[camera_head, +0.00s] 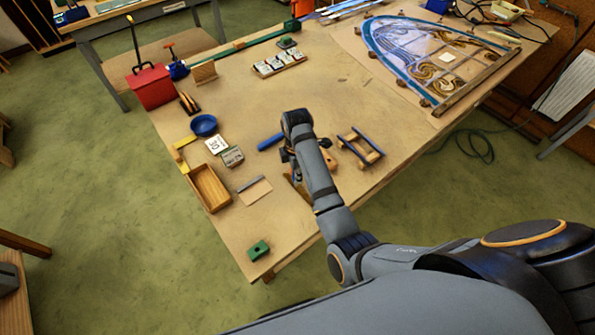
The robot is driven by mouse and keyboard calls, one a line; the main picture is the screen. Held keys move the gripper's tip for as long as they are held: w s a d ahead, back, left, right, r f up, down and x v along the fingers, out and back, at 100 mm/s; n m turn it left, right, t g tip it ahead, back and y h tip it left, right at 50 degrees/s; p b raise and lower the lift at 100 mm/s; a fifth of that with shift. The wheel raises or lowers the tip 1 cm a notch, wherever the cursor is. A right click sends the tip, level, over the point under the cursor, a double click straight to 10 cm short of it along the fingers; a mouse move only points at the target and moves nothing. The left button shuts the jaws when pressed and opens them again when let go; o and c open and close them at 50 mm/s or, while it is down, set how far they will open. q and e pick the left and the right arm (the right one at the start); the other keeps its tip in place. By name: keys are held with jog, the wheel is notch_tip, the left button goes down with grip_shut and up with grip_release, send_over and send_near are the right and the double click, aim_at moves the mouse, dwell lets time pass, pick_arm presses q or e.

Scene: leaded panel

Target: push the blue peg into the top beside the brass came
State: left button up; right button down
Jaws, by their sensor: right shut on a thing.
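A blue rod-like piece (270,142), which looks like the blue peg, shows just left of my right gripper (287,155), low over the bench top. The gripper is shut; its fingers and the wrist hide much of what it grips, and the blue piece's right end meets the gripper in this view. A brass-coloured strip (299,188), perhaps the came, shows partly under my right forearm, close to the gripper. The arm hides the rest of it. My left gripper is out of view.
The bench top (330,95) is bare behind the gripper. A blue-railed wooden frame (360,148) stands to the right. The leaded panel (432,58) lies at the far right.

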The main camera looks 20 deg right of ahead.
notch_tip(320, 180, down, 3)
jog(key=shift+d+f+b, duration=0.1)
jog(key=shift+d+b, duration=0.05)
jog(key=shift+b, duration=0.3)
jog(key=shift+d+f, duration=0.1)
jog(key=shift+f, duration=0.5)
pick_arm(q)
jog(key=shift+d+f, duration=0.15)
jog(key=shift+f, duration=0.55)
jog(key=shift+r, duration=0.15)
pick_arm(e)
jog(key=shift+p, duration=0.45)
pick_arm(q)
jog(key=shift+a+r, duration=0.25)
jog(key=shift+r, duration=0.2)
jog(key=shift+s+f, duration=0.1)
pick_arm(e)
jog(key=shift+f, duration=0.75)
